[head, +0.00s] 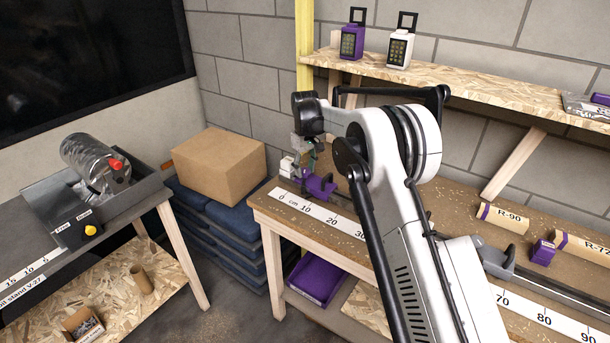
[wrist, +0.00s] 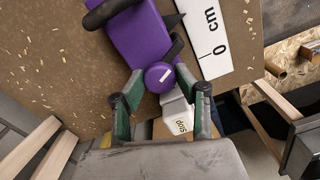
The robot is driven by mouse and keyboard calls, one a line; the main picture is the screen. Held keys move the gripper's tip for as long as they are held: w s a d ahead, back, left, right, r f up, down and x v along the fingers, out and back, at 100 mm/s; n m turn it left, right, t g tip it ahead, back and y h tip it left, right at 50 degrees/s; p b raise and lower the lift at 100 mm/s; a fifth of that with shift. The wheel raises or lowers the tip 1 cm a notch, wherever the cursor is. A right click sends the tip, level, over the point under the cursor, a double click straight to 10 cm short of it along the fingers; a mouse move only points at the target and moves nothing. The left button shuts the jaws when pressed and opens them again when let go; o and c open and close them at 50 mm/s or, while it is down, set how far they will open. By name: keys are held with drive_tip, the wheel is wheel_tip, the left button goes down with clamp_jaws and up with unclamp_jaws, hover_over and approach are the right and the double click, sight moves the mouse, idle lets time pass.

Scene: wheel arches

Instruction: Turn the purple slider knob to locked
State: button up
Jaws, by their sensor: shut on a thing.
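The purple slider (head: 316,185) sits at the near left end of the right-hand bench, close to the 0 cm mark. In the wrist view its purple body (wrist: 137,38) carries a dark handle, and a round purple knob (wrist: 160,77) with a short white mark is at its end. My gripper (wrist: 159,82) has its green fingers on both sides of the knob and is shut on it. In the head view my gripper (head: 308,158) hangs down over the slider, and the knob cannot be made out there. A white block (wrist: 178,126) with small lettering is beside the knob.
A white ruler (head: 318,216) runs along the bench front. A cardboard box (head: 218,165) rests on stacked dark blue items left of the bench. A shelf (head: 455,82) with a purple and a white device is above. A grey stand with a clear cylinder (head: 97,160) is at left.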

sight(305, 170)
drive_tip(key=shift+n+b, duration=0.7)
drive_tip(key=shift+n, duration=0.5)
drive_tip(key=o, duration=1.2)
drive_tip(key=shift+c, duration=0.2)
wheel_tip(305, 170, up, 12)
